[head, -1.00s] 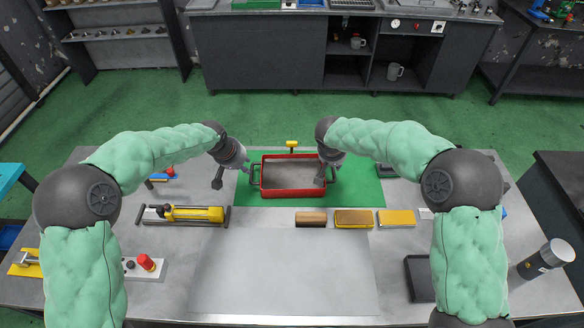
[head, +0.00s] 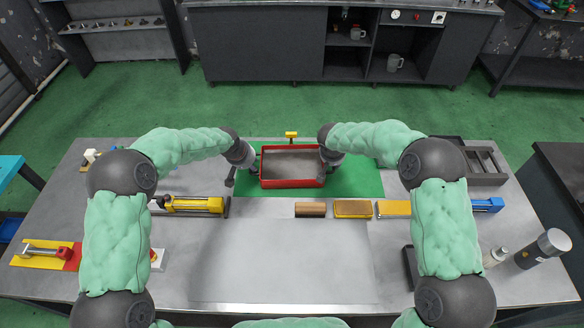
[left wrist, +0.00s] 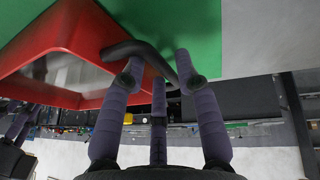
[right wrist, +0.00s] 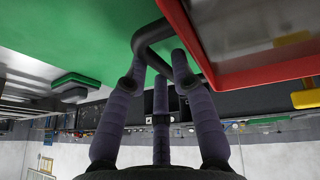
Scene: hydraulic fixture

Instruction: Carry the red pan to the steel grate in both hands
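The red pan (head: 292,184) is a shallow rectangular tray with a grey inside, resting on the green mat (head: 347,188). It has a dark bar handle at each short end. My left gripper (head: 243,170) is at its left end; in the left wrist view the fingers (left wrist: 158,72) are apart, with the left handle (left wrist: 122,48) between them. My right gripper (head: 326,165) is at the right end; its fingers (right wrist: 155,70) are apart around the right handle (right wrist: 143,42). Contact is unclear. A grey slotted frame (head: 484,163), possibly the steel grate, lies at the right back.
A yellow-topped part (head: 291,135) stands just behind the pan. Several brushes or blocks (head: 352,209) lie in front of it. A yellow cylinder fixture (head: 193,205) is at the left. A large bare grey plate (head: 285,262) leaves the front middle clear. A dark bottle (head: 545,248) stands at the right.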

